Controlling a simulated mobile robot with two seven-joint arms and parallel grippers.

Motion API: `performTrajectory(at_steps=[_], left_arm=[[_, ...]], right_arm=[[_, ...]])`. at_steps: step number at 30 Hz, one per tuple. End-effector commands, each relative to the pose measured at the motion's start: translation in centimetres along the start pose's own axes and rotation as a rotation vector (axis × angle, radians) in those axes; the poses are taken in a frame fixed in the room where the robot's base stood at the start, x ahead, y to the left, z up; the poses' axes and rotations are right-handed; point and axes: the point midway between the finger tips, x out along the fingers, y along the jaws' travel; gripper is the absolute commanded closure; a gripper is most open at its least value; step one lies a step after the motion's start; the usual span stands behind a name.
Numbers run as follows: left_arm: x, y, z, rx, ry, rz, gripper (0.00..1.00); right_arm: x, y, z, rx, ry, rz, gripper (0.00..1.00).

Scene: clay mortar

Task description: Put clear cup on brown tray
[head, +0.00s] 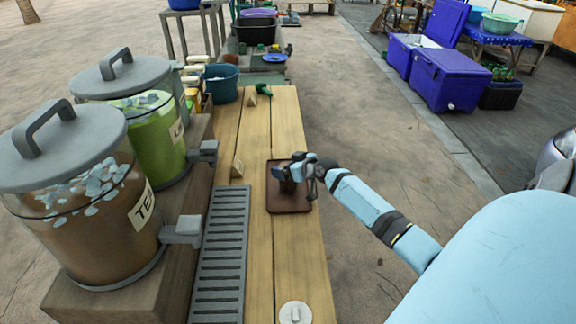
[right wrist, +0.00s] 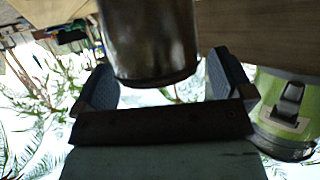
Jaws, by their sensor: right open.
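The brown tray (head: 290,207) lies flat on the wooden counter. My right gripper (head: 296,170) is over the far part of the tray. The clear cup (head: 286,187) seems to stand on the tray under and beside the gripper, partly hidden by it and small in the head view. In the right wrist view the cup (right wrist: 150,42) is a dark, see-through cylinder between the two spread fingers of the right gripper (right wrist: 165,85), with gaps visible at its sides. Whether its base touches the tray is hard to tell. My left gripper is not in view.
Two large drink jars, a tea one (head: 85,220) and a green one (head: 150,140), stand on a raised wooden shelf at the left. A slotted grey drip grate (head: 220,255) and a round white lid (head: 295,312) lie on the counter. The counter beyond the tray is mostly clear.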

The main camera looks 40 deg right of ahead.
Motion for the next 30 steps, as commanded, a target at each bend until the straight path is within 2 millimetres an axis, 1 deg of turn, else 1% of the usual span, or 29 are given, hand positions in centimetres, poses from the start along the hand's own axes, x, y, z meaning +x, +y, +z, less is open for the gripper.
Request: performTrajectory(at_steps=[2, 5, 8, 12, 18, 21, 24, 30], left_arm=[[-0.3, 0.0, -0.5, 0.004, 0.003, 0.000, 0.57], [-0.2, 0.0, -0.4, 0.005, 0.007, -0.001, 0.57], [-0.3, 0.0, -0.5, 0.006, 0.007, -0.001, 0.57], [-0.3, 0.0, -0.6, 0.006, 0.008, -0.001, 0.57], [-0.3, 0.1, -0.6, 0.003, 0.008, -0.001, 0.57], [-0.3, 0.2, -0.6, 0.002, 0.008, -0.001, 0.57], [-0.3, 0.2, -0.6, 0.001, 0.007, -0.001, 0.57], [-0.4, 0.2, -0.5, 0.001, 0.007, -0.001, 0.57]], right_arm=[[-0.2, 0.0, -0.6, 0.001, 0.001, 0.000, 0.02], [-1.5, 0.0, -0.2, -0.001, -0.001, 0.000, 0.02], [-3.5, 0.0, -0.2, -0.003, -0.001, -0.001, 0.02], [-6.6, -0.1, -0.2, -0.004, -0.002, -0.001, 0.02], [-10.2, 0.0, -0.2, -0.002, -0.001, -0.001, 0.02], [-11.3, 0.0, -0.2, 0.000, 0.000, -0.001, 0.02], [-11.9, 0.0, -0.2, -0.001, 0.000, -0.001, 0.02], [-12.1, 0.0, -0.3, 0.000, 0.001, -0.001, 0.02]])
